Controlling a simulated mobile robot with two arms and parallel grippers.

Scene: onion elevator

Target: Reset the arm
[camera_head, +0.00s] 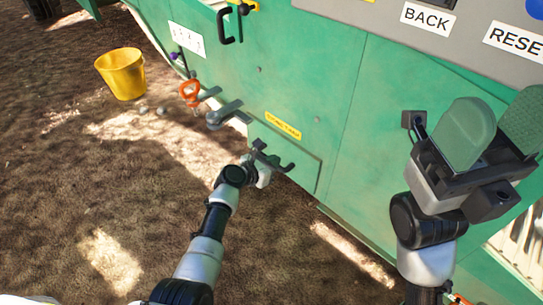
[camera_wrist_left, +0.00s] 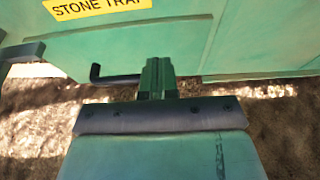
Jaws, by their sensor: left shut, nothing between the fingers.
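My left gripper (camera_head: 263,175) is shut and empty at the end of the arm reaching up from the bottom. It is in front of the lower green panel, close to a black handle (camera_head: 283,165). In the left wrist view, its wide green pad (camera_wrist_left: 160,155) fills the lower middle, and the handle (camera_wrist_left: 112,79) shows just beyond it; I cannot tell whether they touch. A yellow label (camera_wrist_left: 95,8) reading "STONE TRAP" is above. My right gripper (camera_head: 497,135) is raised at the right, its two green pads apart and nothing seen between them.
The green machine wall (camera_head: 340,75) fills the upper right, with a grey button panel (camera_head: 385,22) on top. A grey lever (camera_head: 225,114) and an orange hook (camera_head: 189,93) stick out. A yellow bucket (camera_head: 121,76) stands on open brown ground at left, near small stones (camera_head: 161,111).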

